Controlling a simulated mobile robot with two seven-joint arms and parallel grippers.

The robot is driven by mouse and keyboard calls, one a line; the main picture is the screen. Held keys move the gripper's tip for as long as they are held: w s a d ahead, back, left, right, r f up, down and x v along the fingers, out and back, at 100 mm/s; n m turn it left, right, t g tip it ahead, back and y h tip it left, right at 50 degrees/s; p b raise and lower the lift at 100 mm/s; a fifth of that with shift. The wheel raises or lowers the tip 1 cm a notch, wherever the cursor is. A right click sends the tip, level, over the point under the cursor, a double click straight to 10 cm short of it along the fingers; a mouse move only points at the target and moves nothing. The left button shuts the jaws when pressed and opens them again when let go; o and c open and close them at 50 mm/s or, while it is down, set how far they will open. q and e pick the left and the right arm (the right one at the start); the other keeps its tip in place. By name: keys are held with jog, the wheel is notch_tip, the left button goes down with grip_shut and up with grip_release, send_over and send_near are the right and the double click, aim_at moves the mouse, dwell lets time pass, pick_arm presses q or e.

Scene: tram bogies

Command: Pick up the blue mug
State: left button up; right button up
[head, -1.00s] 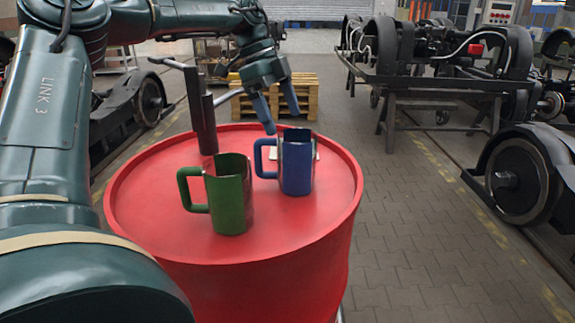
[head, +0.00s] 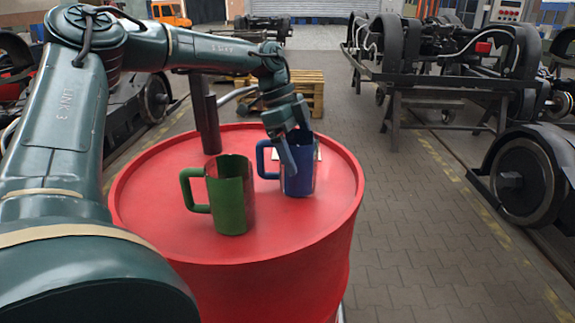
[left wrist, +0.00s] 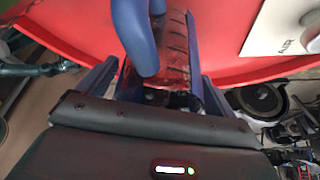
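The blue mug (head: 299,182) stands upright on the red drum top (head: 150,205), its handle to the left in the head view. My left gripper (head: 296,150) is over the mug from above, one finger in front of it and the other largely hidden at its far side. In the left wrist view the mug's body (left wrist: 176,45) and handle (left wrist: 135,35) lie between two spread blue fingers (left wrist: 155,85). The gripper looks open; I cannot tell whether a finger touches the mug. My right gripper is not in view.
A green mug (head: 230,200) stands in front and left of the blue one. A dark upright post (head: 206,125) rises at the drum's back left. A white plate (left wrist: 280,28) lies beside the blue mug. A wooden pallet (head: 308,90) and wheeled bogies (head: 440,65) stand beyond.

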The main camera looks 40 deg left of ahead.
pick_arm(q)
jog(key=c, duration=1)
